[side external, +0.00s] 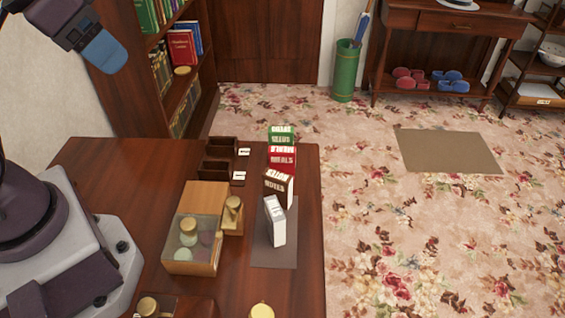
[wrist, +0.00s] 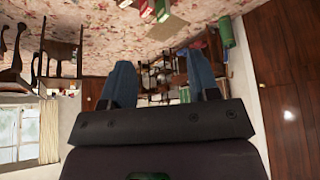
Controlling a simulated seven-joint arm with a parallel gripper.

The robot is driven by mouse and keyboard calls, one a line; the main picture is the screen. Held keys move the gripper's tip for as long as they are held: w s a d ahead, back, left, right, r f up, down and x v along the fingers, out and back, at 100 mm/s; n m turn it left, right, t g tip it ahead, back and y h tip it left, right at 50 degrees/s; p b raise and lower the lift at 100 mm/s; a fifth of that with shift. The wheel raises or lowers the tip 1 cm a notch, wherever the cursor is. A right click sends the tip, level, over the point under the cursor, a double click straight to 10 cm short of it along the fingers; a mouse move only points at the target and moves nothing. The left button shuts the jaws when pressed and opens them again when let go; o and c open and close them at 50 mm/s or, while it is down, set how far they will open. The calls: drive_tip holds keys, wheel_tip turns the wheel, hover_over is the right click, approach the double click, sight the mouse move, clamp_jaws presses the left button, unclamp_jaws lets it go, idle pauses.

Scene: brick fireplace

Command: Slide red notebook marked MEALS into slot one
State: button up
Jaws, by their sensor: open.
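The red notebook marked MEALS (side external: 283,158) stands upright on the table in the side view, between a green notebook (side external: 281,135) behind and a brown one marked NOTES (side external: 278,186) in front. Left of it is a dark wooden holder (side external: 218,165) with two open slots, one behind the other. Each slot has a small white tag, too small to read surely. My gripper (side external: 101,56) is high at the upper left, well away from the notebooks and holder. In the wrist view its two blue fingers (wrist: 160,80) are apart with nothing held between them.
A white box-like item (side external: 275,221) stands on a grey mat (side external: 273,252) in front of the brown notebook. A glass-topped wooden box (side external: 193,240) and a small gold-topped item (side external: 233,214) stand left of it. A bookcase (side external: 133,92) rises behind the table. The table's left back is clear.

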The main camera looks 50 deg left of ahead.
wheel_tip(320, 180, down, 4)
drive_tip(key=w+a+n+g, duration=0.1)
drive_tip(key=g, duration=0.1)
drive_tip(key=n+t+h, duration=0.9)
drive_tip(key=n+h, duration=0.4)
drive_tip(key=n, duration=1.3)
hover_over(282, 149)
drive_tip(key=v, duration=0.3)
wheel_tip(282, 149, down, 19)
wheel_tip(282, 149, down, 7)
drive_tip(key=shift+w+d+r, duration=0.1)
drive_tip(key=shift+d+r, duration=0.05)
drive_tip(key=shift+r+x, duration=0.2)
drive_tip(key=shift+x, duration=1.2)
drive_tip(key=c, duration=1)
